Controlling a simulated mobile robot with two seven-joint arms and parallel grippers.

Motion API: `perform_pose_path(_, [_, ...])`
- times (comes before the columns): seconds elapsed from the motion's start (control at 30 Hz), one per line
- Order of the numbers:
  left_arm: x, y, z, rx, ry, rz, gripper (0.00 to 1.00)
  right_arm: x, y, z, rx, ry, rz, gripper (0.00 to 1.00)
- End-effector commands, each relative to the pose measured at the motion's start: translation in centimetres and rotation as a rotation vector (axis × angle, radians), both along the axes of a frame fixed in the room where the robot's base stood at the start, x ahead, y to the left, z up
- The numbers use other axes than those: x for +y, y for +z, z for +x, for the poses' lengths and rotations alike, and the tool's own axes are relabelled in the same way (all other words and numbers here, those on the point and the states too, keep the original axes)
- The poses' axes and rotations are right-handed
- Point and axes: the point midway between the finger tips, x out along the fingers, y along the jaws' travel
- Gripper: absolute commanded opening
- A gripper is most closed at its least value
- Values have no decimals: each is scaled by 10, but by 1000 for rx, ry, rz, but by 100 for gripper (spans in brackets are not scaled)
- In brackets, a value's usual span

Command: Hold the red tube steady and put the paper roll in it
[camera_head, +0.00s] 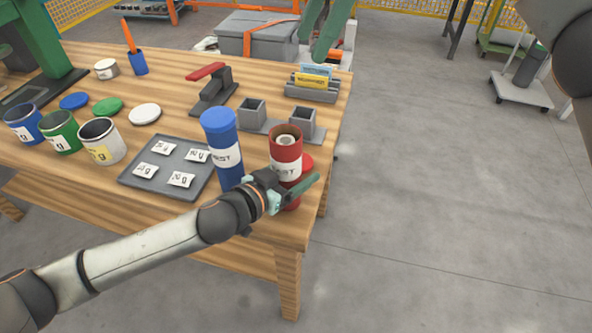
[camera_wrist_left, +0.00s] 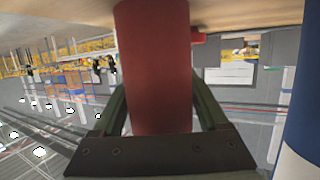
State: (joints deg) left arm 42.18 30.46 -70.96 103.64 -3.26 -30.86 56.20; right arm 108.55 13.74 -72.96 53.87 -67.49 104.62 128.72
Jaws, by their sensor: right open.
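The red tube (camera_head: 286,168), with a white label, stands upright near the right front corner of the table. Its top is open, and the pale end of the paper roll (camera_head: 285,140) shows inside the mouth. How deep the roll sits is hidden. My left gripper (camera_head: 296,190) is low at the tube, with its fingers on both sides. In the left wrist view the red tube (camera_wrist_left: 157,70) fills the space between the fingers, which meet its sides. My right gripper (camera_head: 325,35) is open and empty, beyond the table's far right corner, apart from the tube.
A capped blue tube (camera_head: 221,145) stands close left of the red tube. A red lid (camera_head: 307,161) lies just behind it. Grey holders (camera_head: 302,122), a grey tray (camera_head: 150,187) of labelled packets and several cans fill the table (camera_head: 165,65).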

Motion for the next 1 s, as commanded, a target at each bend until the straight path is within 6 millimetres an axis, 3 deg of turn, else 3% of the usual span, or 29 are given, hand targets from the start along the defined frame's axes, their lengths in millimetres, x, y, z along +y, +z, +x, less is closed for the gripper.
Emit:
perform_pose_path(0.2, [0, 0, 0, 0, 0, 0, 100, 0, 0, 0, 0, 0, 0, 76])
perform_pose_path(0.57, [5, 2, -5, 1, 0, -1, 100, 0, 0, 0, 0, -1, 0, 76])
perform_pose_path(1.0, [53, 24, -62, 2, 0, 1, 100, 0, 0, 0, 0, -1, 0, 76])
